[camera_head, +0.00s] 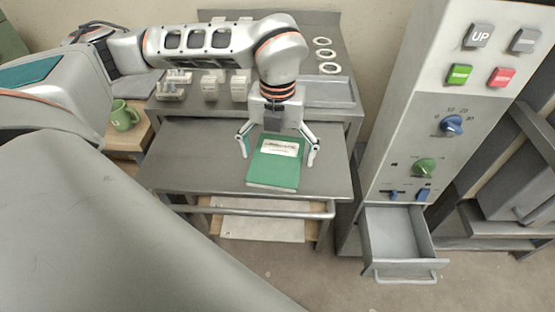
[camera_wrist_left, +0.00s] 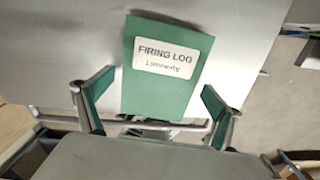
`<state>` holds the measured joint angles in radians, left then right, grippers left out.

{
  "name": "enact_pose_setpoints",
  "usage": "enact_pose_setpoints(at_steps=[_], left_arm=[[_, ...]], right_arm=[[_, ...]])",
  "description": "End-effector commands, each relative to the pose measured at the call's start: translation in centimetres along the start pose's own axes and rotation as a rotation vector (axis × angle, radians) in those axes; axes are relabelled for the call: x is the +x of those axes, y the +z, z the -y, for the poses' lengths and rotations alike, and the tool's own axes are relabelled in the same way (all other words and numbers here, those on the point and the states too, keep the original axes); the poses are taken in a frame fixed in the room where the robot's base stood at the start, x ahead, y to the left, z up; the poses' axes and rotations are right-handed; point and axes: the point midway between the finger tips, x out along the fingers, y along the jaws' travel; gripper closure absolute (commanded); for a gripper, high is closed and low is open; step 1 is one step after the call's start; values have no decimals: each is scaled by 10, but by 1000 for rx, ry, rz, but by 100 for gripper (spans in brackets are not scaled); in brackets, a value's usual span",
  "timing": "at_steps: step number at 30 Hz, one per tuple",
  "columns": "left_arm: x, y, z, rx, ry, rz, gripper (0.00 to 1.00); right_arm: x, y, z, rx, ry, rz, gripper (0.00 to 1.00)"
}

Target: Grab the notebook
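A green notebook (camera_head: 273,172) with a white label lies on the grey metal table in the head view. In the left wrist view the notebook (camera_wrist_left: 133,88) shows the label "FIRING LOG". My left gripper (camera_head: 279,152) is open, with one finger on each side of the notebook and gaps between fingers and covers. In the left wrist view the fingers (camera_wrist_left: 160,103) stand wide apart with nothing between their tips but the notebook beyond. I cannot tell how high the gripper is above the table. My right gripper is not in view.
The grey table (camera_head: 178,172) is bare around the notebook and has a front rail (camera_head: 262,210). A green mug (camera_head: 124,116) stands at the left. A control panel (camera_head: 440,130) with an open drawer (camera_head: 397,243) stands at the right. White blocks (camera_head: 209,86) stand behind.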

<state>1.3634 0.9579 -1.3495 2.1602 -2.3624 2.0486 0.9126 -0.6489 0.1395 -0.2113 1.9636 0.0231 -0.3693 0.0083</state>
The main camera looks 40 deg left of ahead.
Motion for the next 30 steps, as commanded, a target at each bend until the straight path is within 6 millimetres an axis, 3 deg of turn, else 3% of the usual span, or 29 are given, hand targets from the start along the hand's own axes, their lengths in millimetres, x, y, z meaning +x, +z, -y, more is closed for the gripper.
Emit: enact_pose_setpoints(at_steps=[1, 4, 14, 19, 23, 30], left_arm=[[0, 0, 0, 0, 0, 0, 25], [0, 0, 0, 0, 0, 0, 48], [-1, 0, 0, 0, 0, 0, 48], [-12, 1, 0, 0, -1, 3, 48], [-30, 1, 0, 0, -2, 3, 48], [-92, 2, 1, -1, -5, 8, 48]], right_arm=[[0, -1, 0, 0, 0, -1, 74], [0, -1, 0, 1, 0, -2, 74], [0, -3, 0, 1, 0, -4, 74], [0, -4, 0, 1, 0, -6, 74], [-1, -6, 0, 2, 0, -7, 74], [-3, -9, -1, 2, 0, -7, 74]])
